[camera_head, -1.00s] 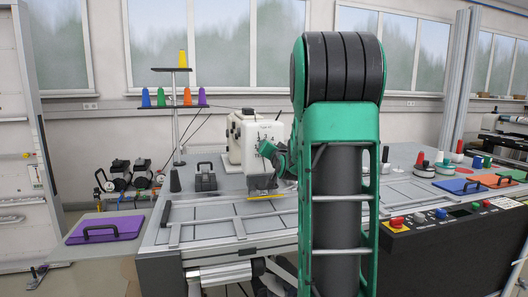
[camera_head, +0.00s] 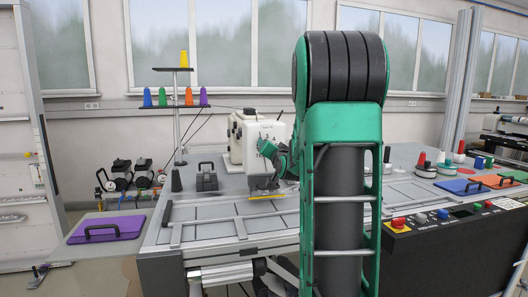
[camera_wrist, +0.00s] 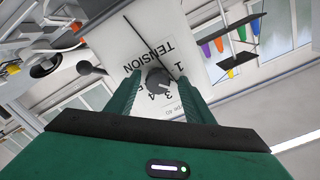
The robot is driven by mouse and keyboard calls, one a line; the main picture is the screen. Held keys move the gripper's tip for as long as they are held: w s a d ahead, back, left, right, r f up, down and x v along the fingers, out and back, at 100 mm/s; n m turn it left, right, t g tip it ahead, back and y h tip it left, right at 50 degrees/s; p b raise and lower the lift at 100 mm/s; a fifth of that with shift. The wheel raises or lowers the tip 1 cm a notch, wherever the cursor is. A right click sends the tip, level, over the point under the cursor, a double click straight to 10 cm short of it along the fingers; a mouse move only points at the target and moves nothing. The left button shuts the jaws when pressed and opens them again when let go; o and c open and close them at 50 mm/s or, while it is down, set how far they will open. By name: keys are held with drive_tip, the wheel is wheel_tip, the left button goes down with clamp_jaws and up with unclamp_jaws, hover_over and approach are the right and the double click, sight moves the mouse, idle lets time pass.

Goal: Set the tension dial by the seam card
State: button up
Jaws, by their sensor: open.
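The white sewing machine head (camera_head: 238,140) stands on the grey table behind my arm. In the wrist view its face panel (camera_wrist: 142,50) carries the word TENSION and numbers, with 1, 3 and 4 legible. The dark tension dial (camera_wrist: 158,82) is on this panel. My gripper (camera_wrist: 160,76) is open, with one green finger on each side of the dial. I cannot tell whether the fingers touch it, nor where its pointer stands. In the head view my gripper (camera_head: 270,152) is small and partly hidden at the machine's front. I cannot make out the seam card.
A thread stand (camera_head: 178,105) with coloured cones rises behind the table. A purple board (camera_head: 106,228) lies at the left. A dark control panel (camera_head: 440,240) with buttons, spools and orange and blue boards are at the right. My arm hides the table's middle.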

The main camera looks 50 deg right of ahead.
drive_tip(key=v, duration=1)
drive_tip(key=shift+a, duration=0.25)
drive_tip(key=shift+f, duration=0.1)
